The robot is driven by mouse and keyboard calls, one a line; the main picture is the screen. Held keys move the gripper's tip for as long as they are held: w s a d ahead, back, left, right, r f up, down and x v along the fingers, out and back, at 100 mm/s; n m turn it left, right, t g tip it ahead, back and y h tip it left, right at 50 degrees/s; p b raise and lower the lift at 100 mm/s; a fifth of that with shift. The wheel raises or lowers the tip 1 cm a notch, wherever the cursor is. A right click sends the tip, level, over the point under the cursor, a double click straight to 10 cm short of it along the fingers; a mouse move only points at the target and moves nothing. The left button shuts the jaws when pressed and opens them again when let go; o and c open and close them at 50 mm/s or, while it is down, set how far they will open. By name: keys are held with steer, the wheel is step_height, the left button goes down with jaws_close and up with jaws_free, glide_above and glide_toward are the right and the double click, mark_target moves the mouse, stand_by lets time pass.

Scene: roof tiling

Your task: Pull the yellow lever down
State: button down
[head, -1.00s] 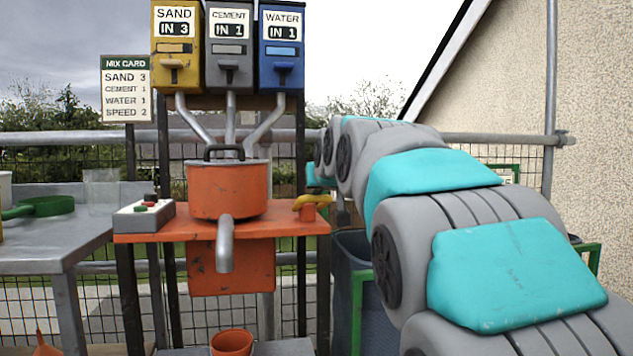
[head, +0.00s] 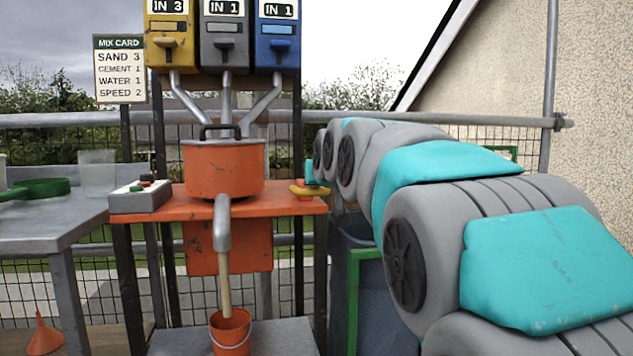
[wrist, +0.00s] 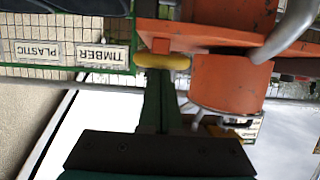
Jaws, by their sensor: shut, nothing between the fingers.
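The yellow lever (head: 308,190) sits at the right end of the orange mixer table (head: 190,203) and lies about level. My gripper (wrist: 160,82) is shut and empty; in the wrist view its fingertips are right at the yellow lever (wrist: 162,62), seemingly touching it. In the head view my arm mostly hides the gripper, and only a teal part shows just above the lever. The orange mixer pot (head: 224,168) stands on the table. A beige stream (head: 225,288) runs from its grey spout (head: 221,225) into the orange bucket (head: 231,333) below.
Sand (head: 170,42), cement (head: 224,42) and water (head: 277,42) dispensers hang above the pot. A control box (head: 141,196) sits at the table's left. A grey side table (head: 60,225) stands left. Bins (head: 358,290) stand below my arm; a wire fence runs behind.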

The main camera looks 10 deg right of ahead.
step_height(320, 180, down, 3)
steer(key=shift+f+g, duration=0.15)
steer(key=shift+g, duration=0.25)
step_height(320, 180, up, 7)
steer(key=p, duration=0.3)
steer(key=s+f, duration=0.2)
steer(key=s, duration=0.7)
steer(key=shift+s+f+t, duration=0.2)
steer(key=shift+f+t, duration=0.1)
steer(key=shift+t, duration=0.1)
